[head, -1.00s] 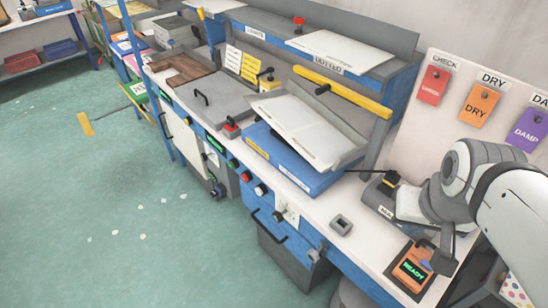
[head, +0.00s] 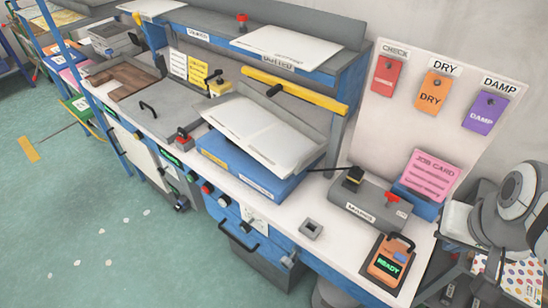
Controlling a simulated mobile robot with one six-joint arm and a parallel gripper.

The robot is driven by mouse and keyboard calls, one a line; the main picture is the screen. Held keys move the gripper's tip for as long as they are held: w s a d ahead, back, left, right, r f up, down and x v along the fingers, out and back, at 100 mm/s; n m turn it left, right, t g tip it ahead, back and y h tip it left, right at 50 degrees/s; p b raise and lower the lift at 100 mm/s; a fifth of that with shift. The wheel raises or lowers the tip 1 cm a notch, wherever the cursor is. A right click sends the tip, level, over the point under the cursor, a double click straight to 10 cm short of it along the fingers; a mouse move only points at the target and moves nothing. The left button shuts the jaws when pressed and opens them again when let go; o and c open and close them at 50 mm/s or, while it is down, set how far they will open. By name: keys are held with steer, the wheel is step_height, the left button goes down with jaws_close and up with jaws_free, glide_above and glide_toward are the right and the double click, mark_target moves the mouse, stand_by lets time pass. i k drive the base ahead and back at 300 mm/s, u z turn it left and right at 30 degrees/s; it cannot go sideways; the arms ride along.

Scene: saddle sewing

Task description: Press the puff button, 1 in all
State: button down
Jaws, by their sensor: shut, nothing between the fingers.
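No label reading "puff" is legible, so I cannot tell which control is the puff button. A red button (head: 182,134) on a small grey box stands on the bench beside the blue press. Small round knobs, one of them red (head: 207,188), sit along the bench's front edge. My gripper (head: 490,268) hangs at the far right, beyond the bench end, shut and empty. It is small and partly hidden, and apart from all these controls.
A blue press (head: 250,178) with a tilted white plate fills mid-bench. An orange meter reading READY (head: 388,264) stands at the near corner. A pink job card (head: 433,176) and hanging DRY and DAMP tags (head: 434,93) are behind.

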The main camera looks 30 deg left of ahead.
mark_target(221, 202)
steer(key=z, duration=0.9)
steer(key=k, duration=2.2)
steer(key=u, duration=1.15)
steer(key=i, duration=1)
